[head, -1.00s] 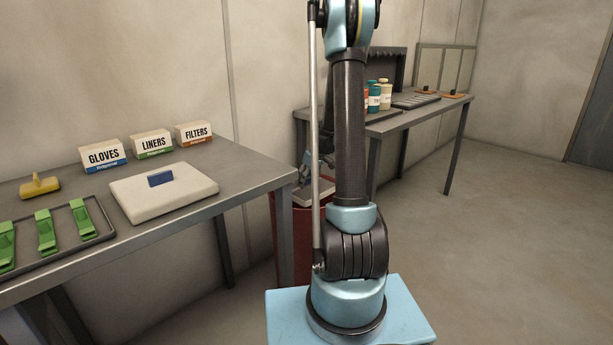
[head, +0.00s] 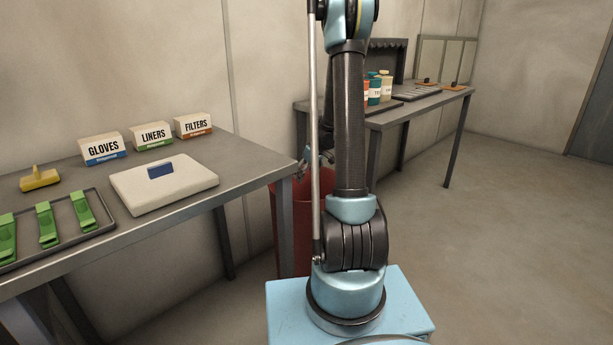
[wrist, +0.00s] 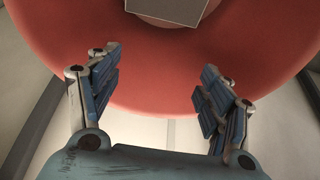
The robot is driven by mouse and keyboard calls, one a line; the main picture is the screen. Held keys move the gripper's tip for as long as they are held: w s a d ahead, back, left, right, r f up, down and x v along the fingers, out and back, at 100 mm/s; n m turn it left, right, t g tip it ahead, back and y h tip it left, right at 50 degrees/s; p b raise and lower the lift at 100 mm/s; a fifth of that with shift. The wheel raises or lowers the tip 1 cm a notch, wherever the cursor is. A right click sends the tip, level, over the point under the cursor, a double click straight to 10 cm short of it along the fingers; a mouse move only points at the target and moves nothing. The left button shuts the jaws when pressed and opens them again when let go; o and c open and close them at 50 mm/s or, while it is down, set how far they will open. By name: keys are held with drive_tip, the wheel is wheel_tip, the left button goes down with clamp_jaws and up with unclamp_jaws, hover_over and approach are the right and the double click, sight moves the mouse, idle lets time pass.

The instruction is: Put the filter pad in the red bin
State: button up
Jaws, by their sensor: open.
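The red bin (head: 290,235) stands on the floor between the two tables, partly hidden behind my arm. Its red inside (wrist: 165,85) fills most of the wrist view. A flat grey-brown piece, which looks like the filter pad (wrist: 175,8), shows at the top edge of the wrist view, down inside the bin and cut off by the frame. My gripper (wrist: 160,90) is open and empty above the bin, its two fingers wide apart and clear of the pad. In the head view my gripper (head: 308,165) is small and partly hidden by the arm.
A back table (head: 425,107) carries bottles and trays. The right floor is clear.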

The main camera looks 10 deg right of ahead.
drive_tip(key=shift+r, duration=0.1)
idle(0.3)
wheel_tip(320, 180, up, 7)
idle(0.5)
drive_tip(key=s+r+m+t+h, duration=0.1)
drive_tip(key=s+r+m, duration=0.2)
drive_tip(key=s+r, duration=0.8)
drive_tip(key=s+r+m+t+h, duration=0.2)
drive_tip(key=s+m, duration=0.2)
drive_tip(key=s, duration=1.3)
drive_tip(key=s+f+g, duration=0.4)
drive_tip(key=s+f, duration=0.7)
drive_tip(key=s, duration=0.4)
drive_tip(key=shift+s+a+f, duration=0.15)
drive_tip(key=shift+s, duration=0.2)
